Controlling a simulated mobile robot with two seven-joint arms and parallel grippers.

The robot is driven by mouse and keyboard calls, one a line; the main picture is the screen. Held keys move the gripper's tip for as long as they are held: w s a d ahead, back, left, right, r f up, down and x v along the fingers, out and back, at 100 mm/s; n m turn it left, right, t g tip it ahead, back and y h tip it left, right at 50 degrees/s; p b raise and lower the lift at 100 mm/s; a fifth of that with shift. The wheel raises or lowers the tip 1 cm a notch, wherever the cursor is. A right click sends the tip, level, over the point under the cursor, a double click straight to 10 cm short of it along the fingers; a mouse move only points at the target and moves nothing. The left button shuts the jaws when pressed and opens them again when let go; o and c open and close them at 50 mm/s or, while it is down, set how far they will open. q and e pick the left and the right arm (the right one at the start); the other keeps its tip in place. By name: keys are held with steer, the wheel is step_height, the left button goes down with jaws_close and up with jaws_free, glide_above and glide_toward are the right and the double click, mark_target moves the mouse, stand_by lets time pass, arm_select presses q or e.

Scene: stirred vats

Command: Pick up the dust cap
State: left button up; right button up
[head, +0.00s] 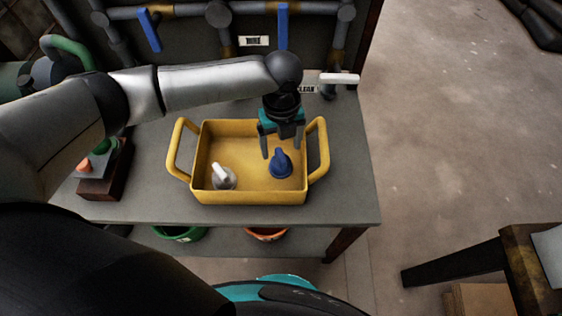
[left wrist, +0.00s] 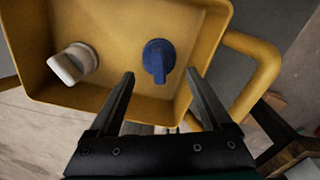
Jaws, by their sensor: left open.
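A blue cap-like piece with an upright grip (head: 281,164) sits on the floor of a yellow two-handled tray (head: 255,197), toward its right side. A white and grey piece with a raised handle (head: 223,178) sits in the same tray at the left. Which of them is the dust cap I cannot tell for sure. My left gripper (head: 281,151) is open and empty, pointing down over the right part of the tray. In the left wrist view the blue piece (left wrist: 158,58) shows between and beyond the open fingertips (left wrist: 159,75), apart from both. My right gripper is not in view.
The tray stands on a grey bench (head: 345,190). Pipes with blue levers (head: 283,25) and a white handle (head: 339,78) run behind it. A dark box with coloured knobs (head: 106,175) stands at the left. Green (head: 180,234) and orange (head: 266,235) bins sit below. The right bench end is clear.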

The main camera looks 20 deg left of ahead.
mark_target(280, 155)
arm_select(q)
steer(key=shift+f, duration=1.2)
steer(key=shift+f+b, duration=0.25)
steer(key=shift+b, duration=0.05)
step_height(280, 155, down, 4)
steer(key=shift+s+r+b, duration=0.1)
steer(key=shift+r+b, duration=0.1)
steer(key=shift+b, duration=0.55)
steer(key=shift+f, duration=0.55)
steer(key=c, duration=0.3)
steer(key=shift+r, duration=0.1)
steer(key=c, duration=0.7)
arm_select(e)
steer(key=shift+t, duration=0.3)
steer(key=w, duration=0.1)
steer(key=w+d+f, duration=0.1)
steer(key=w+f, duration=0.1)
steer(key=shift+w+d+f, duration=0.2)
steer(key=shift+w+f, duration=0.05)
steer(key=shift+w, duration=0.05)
arm_select(q)
steer(key=shift+c, duration=0.2)
